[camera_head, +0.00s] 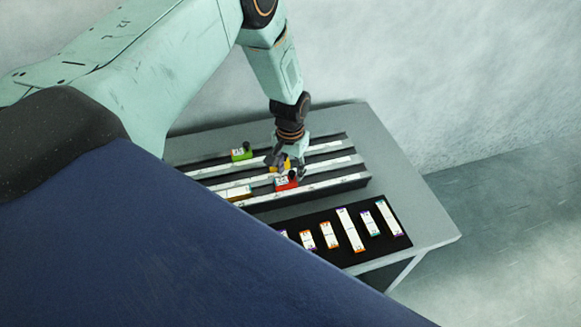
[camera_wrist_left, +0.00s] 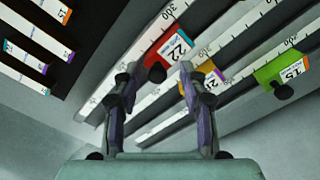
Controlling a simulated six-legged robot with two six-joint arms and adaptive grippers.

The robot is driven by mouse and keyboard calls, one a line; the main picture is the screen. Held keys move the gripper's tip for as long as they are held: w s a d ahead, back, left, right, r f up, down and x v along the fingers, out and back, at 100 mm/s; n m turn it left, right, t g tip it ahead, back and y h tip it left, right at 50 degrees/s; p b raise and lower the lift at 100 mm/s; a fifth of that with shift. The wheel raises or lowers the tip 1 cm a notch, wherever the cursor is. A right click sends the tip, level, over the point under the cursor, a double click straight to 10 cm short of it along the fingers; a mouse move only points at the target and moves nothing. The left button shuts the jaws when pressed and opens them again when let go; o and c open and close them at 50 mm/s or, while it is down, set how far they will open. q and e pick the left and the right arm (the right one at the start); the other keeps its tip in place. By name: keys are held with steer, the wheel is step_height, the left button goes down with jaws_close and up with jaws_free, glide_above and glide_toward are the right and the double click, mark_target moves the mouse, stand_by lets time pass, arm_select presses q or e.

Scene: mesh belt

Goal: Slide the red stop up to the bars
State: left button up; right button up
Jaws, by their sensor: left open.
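The red stop (camera_head: 286,184) with a white label sits on the front rail (camera_head: 330,184) in the head view. In the left wrist view the red stop (camera_wrist_left: 178,47) shows its label and a dark knob. White bars with orange ends (camera_head: 235,193) lie in the front rail to the left of the stop, with a gap between. My left gripper (camera_head: 287,168) points down over the red stop and partly covers it. In the left wrist view its open fingers (camera_wrist_left: 158,72) stand on either side of the knob; contact cannot be told. My right gripper is out of view.
A yellow stop (camera_wrist_left: 205,75) and a green stop (camera_head: 241,153) sit on the rails behind. A black mat (camera_head: 355,258) with several loose bars lies in front. The grey table (camera_head: 415,225) is clear at the right. My blue body hides the lower left.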

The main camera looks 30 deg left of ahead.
arm_select(q)
steer(key=shift+d+r, duration=0.1)
steer(key=shift+d, duration=0.15)
steer(key=shift+w+a+f, duration=0.15)
steer(key=shift+w+f, duration=0.15)
steer(key=shift+w, duration=0.1)
steer(key=c, duration=0.5)
steer(key=shift+a, duration=0.1)
steer(key=shift+c, duration=0.5)
steer(key=shift+s+r, duration=0.15)
steer(key=shift+s, duration=0.05)
jaws_close()
